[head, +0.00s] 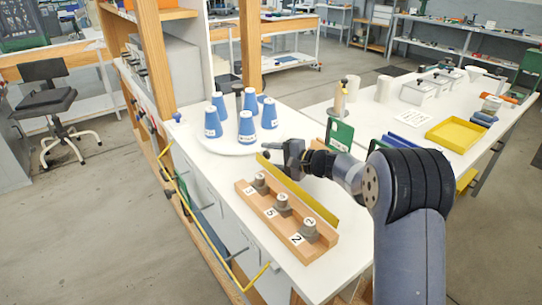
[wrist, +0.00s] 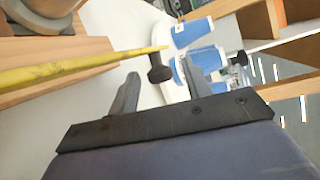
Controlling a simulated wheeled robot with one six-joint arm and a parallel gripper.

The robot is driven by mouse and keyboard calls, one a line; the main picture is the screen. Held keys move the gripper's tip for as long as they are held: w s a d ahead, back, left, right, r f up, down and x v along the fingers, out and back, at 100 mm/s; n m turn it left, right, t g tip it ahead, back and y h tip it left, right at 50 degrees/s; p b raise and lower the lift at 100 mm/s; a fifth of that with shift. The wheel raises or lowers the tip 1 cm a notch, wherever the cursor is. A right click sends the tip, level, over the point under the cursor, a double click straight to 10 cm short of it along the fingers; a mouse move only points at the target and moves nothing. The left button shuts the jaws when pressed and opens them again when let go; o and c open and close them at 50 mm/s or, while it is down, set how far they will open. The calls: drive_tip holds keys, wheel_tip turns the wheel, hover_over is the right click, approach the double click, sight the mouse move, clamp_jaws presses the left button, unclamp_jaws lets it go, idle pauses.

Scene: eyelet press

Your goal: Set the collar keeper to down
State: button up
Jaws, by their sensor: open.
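My gripper (head: 292,155) is above the white bench, near the far end of a thin yellow strip (head: 312,197). In the wrist view its two dark fingers (wrist: 158,84) are apart with nothing held. A dark knob with a rounded head (wrist: 158,70) shows between and beyond the fingertips, close to the tip of the yellow strip (wrist: 80,68). I cannot tell whether the knob joins the strip. The strip stands along a wooden block (head: 300,245) holding three grey pieces (head: 283,204), with labels 3, 5 and 2. No part is plainly identifiable as the collar keeper.
Several blue labelled cones (head: 246,127) stand on a round white tray (head: 226,148) behind the gripper. A green panel (head: 339,135) and a pale post (head: 340,98) stand to the right. A yellow tray (head: 456,133) lies farther right. White bench surface is bare left of the block.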

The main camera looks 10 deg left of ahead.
drive_tip(key=shift+c, duration=0.5)
drive_tip(key=c, duration=0.9)
